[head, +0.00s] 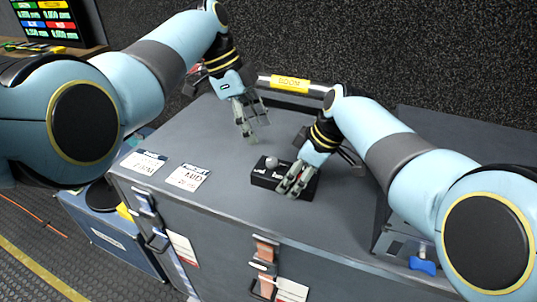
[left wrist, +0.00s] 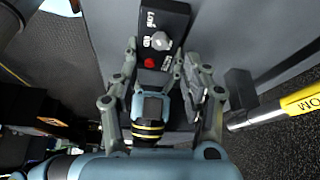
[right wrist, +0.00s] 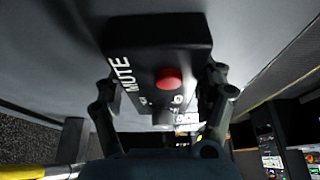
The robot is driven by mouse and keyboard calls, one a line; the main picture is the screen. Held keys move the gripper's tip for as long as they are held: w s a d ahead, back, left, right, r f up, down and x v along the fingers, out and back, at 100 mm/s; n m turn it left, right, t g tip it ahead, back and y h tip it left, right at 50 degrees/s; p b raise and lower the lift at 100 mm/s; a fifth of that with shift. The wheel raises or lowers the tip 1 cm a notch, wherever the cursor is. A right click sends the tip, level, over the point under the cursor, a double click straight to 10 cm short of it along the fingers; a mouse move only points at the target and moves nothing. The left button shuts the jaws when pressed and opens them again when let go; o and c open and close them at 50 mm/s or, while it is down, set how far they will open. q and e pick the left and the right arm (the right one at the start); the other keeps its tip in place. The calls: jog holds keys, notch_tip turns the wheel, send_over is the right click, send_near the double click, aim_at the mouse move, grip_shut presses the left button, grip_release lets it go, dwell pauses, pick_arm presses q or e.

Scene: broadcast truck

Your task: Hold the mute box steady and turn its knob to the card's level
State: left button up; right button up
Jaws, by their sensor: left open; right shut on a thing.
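The black mute box (head: 266,176) lies on top of the grey case. Its grey knob (head: 271,163) is uncovered; the left wrist view shows the knob (left wrist: 160,41) beside LOW and MID lettering. I cannot read where it points. The red button (right wrist: 168,79) shows in the right wrist view. My right gripper (head: 291,190) is shut on the mute box at its right part. My left gripper (head: 253,132) is open and empty, behind and above the box, apart from the knob. A white card (head: 187,177) appears to read MID; a second card (head: 145,162) is too small to read.
The grey case top (head: 225,205) is clear around the box and cards. A handle with a yellow BOOM label (head: 290,84) is at the back. A blue case (head: 110,232) stands lower left. A screen (head: 47,20) is top left.

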aim_at(271, 159)
pick_arm(q)
jog(key=x, duration=0.8)
jog(key=shift+f, duration=0.2)
grip_shut()
